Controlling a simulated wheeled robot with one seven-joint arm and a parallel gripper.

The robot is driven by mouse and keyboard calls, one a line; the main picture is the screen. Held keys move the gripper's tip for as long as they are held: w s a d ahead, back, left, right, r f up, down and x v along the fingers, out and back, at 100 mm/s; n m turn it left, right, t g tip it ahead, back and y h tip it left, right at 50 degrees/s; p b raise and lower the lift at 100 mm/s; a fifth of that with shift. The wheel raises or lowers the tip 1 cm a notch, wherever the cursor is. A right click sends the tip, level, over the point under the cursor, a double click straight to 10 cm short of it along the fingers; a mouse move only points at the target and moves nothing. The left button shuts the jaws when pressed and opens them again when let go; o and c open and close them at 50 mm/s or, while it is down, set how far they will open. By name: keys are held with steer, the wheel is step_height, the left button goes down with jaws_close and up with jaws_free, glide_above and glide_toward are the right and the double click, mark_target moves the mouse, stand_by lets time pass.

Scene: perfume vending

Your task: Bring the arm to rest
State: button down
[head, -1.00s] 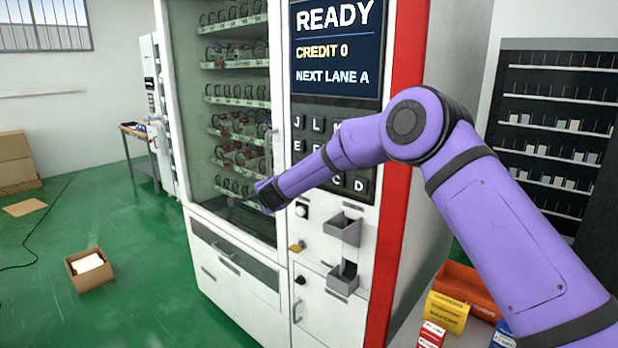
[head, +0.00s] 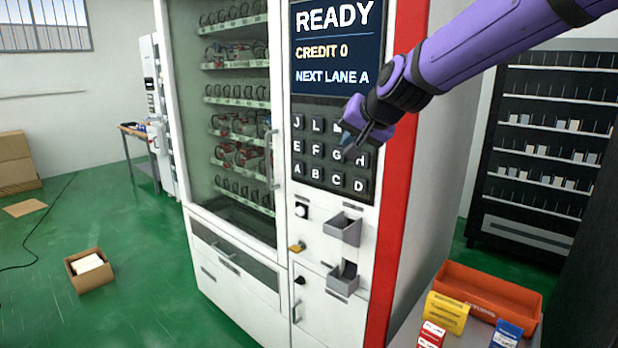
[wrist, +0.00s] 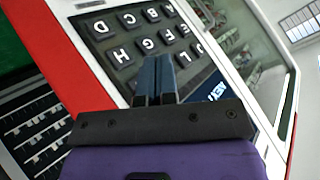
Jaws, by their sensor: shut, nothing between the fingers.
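My purple arm reaches in from the upper right in the head view. My gripper (head: 347,148) is shut and empty, in front of the keypad (head: 329,157) of the vending machine (head: 403,160). Its fingers overlap the right side of the keys in the picture; I cannot tell the gap. In the wrist view the two fingers (wrist: 154,80) lie side by side, pointing toward the keypad (wrist: 135,45). The screen (head: 336,48) reads READY, CREDIT 0, NEXT LANE A.
An orange bin (head: 490,290) stands at lower right, with a yellow box (head: 447,312), a red-and-white box (head: 431,335) and a blue box (head: 507,333) by it. A dark shelf unit (head: 530,235) is behind. An open carton (head: 90,272) sits on the green floor, clear around it.

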steer(key=s+d+f+g+h, duration=0.1)
steer(key=s+d, duration=0.6)
steer(key=s, duration=0.4)
steer(key=s+d+f+n+g+h, duration=0.1)
steer(key=s+d+f+h, duration=0.1)
steer(key=s+d, duration=0.5)
steer(key=s+d+f+n+g+h, duration=0.1)
steer(key=s+d, duration=0.6)
steer(key=s, duration=0.9)
steer(key=shift+d+f+g+h, duration=0.3)
steer(key=shift+d+f+h, duration=0.05)
steer(key=shift+d+h, duration=0.05)
steer(key=c, duration=1.8)
jaws_free()
